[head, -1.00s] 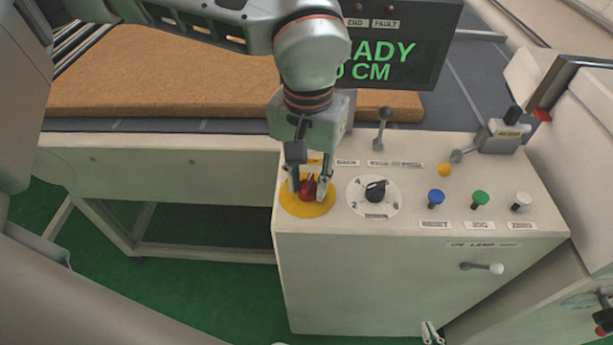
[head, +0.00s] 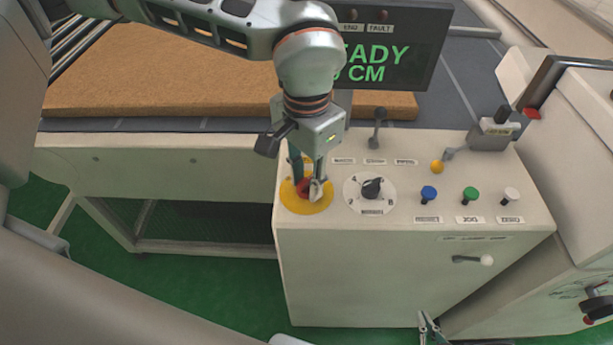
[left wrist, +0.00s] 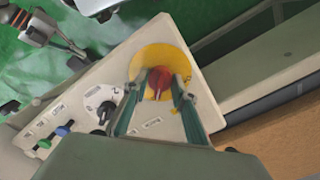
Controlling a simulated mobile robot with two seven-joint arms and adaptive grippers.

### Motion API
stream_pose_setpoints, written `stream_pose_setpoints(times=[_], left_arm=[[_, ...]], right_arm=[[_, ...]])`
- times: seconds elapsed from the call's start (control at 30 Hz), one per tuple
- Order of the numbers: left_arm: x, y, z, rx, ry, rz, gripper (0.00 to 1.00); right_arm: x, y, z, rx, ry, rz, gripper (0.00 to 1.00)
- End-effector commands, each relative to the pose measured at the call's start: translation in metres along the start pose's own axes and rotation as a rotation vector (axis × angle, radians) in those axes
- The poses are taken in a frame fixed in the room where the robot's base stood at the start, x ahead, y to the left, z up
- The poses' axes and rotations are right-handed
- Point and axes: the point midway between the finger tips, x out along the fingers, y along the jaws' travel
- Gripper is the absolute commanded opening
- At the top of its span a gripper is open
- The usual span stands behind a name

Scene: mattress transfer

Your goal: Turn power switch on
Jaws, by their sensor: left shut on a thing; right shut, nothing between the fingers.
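The power switch appears to be the red rotary knob (head: 303,187) on a round yellow plate (head: 318,206), at the left front of the white control console. My left gripper (head: 308,190) points down with its fingers around the knob, partly hiding it. In the left wrist view the red knob (left wrist: 158,82) sits between the two fingertips, over the yellow plate (left wrist: 170,57). My right gripper (head: 430,328) shows only its fingertips at the bottom edge of the head view, low in front of the console; it is shut and empty.
The console (head: 400,280) also carries a black selector dial (head: 371,188), blue (head: 429,194), green (head: 470,195) and white (head: 511,195) buttons, and levers. Behind are a display (head: 395,55) with green text and a brown mattress (head: 180,85). Green floor is open at left.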

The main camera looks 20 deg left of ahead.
Motion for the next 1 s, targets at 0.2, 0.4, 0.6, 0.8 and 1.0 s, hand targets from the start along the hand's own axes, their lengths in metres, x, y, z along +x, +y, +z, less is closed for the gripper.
stream_pose_setpoints(times=[0.2,0.4,0.6,0.8,1.0], left_arm=[[0.001,0.000,0.001,0.002,-0.003,0.000,0.05],[0.001,0.000,0.001,0.002,-0.002,0.000,0.43],[0.000,0.000,0.000,0.001,-0.001,0.000,0.43],[-0.008,0.000,-0.001,0.000,0.002,-0.001,0.43],[-0.043,-0.001,-0.001,-0.001,0.004,-0.001,0.43]], right_arm=[[-0.001,0.001,-0.004,0.000,0.008,0.001,0.00],[-0.001,0.001,-0.005,0.000,0.008,0.002,0.00],[-0.001,0.001,-0.004,0.000,0.006,0.002,0.00],[0.000,0.002,0.000,-0.002,-0.001,0.002,0.00],[0.000,0.001,-0.001,-0.001,0.002,0.002,0.00]])
